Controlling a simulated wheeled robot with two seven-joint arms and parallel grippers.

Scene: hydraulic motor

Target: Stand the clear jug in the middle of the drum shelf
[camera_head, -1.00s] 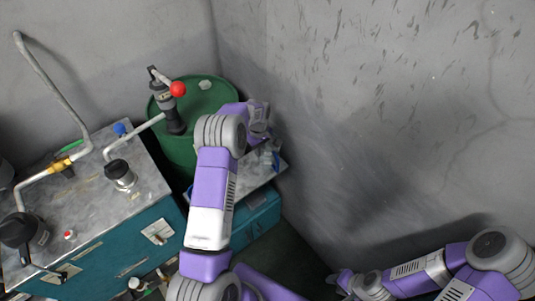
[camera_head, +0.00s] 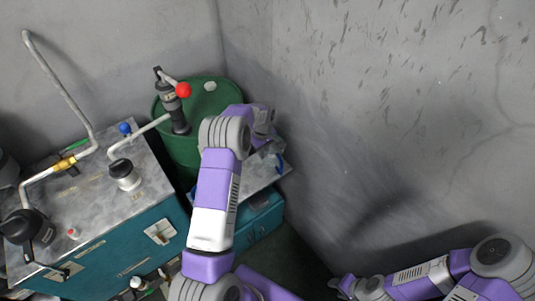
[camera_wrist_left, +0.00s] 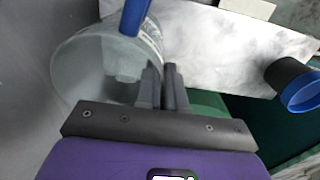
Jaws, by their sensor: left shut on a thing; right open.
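The clear jug (camera_wrist_left: 95,65) with its blue handle (camera_wrist_left: 135,18) fills the left of the left wrist view. My left gripper (camera_wrist_left: 165,85) is shut on the jug at its near right side; the exact grip point is unclear. The drum shelf, a grey slab (camera_head: 252,180) beside the green drum, also shows in the wrist view (camera_wrist_left: 215,50), with the jug at its left end. I cannot tell whether the jug touches it. In the head view my left gripper (camera_head: 264,120) is over the shelf, mostly hidden by its wrist. My right gripper (camera_head: 338,284) is open, low at the bottom.
The green drum (camera_head: 215,98) carries a pump with a red knob (camera_head: 183,90). A dark cup with a blue rim (camera_wrist_left: 290,80) is at the shelf's right in the wrist view. A teal bench (camera_head: 120,240) stands left, a blue box (camera_head: 262,222) below the shelf, and a grey wall right.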

